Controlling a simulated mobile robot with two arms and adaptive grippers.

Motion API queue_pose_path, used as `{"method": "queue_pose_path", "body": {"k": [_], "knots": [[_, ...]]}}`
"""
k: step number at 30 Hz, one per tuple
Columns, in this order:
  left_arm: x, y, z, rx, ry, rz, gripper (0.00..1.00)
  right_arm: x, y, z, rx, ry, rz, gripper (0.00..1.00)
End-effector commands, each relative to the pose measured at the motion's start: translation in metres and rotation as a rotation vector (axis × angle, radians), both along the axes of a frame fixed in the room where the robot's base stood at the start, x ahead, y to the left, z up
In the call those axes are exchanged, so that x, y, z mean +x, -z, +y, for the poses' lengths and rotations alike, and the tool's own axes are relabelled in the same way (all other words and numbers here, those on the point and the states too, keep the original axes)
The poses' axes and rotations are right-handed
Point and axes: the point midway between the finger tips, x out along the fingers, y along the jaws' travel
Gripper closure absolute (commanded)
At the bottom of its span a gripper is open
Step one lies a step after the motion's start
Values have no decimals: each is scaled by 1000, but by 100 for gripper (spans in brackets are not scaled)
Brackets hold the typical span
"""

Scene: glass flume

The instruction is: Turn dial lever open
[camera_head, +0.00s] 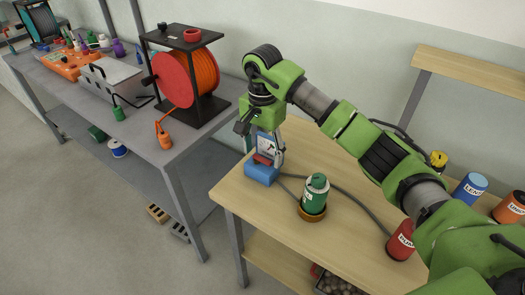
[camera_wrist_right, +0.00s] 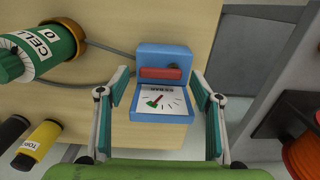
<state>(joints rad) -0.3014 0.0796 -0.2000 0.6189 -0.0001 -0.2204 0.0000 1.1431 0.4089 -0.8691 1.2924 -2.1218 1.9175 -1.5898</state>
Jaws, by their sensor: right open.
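The dial device is a blue box (camera_head: 261,174) near the left end of the wooden table. The red lever also shows in the head view (camera_head: 263,159). My right gripper (camera_wrist_right: 158,72) is open and points at the device, with one teal finger on each side of the red lever in the picture. I see no clear contact with the lever. My left gripper is not in view.
A green cell canister (camera_head: 314,195) stands in an orange-brown ring beside the device, with grey cables nearby. A red canister (camera_head: 402,240) and a blue one (camera_head: 470,188) stand further right. A grey bench (camera_head: 170,146) with an orange hose reel (camera_head: 190,77) is left across a gap.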

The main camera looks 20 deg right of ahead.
Motion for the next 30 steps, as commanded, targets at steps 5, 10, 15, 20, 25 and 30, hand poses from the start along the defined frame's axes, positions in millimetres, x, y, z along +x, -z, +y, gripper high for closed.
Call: {"method": "queue_pose_path", "body": {"k": [5, 10, 15, 20, 25, 30], "knots": [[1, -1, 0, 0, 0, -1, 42, 0, 7, 0, 0, 0, -1, 40], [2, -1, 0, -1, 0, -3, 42, 0, 7, 0, 0, 0, -1, 40], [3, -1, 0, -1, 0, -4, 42, 0, 7, 0, 0, 0, -1, 71], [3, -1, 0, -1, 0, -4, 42, 0, 7, 0, 0, 0, 0, 79], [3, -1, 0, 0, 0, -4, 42, 0, 7, 0, -1, 14, -1, 79], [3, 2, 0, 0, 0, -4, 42, -1, 7, 1, -1, 72, -1, 79]]}}
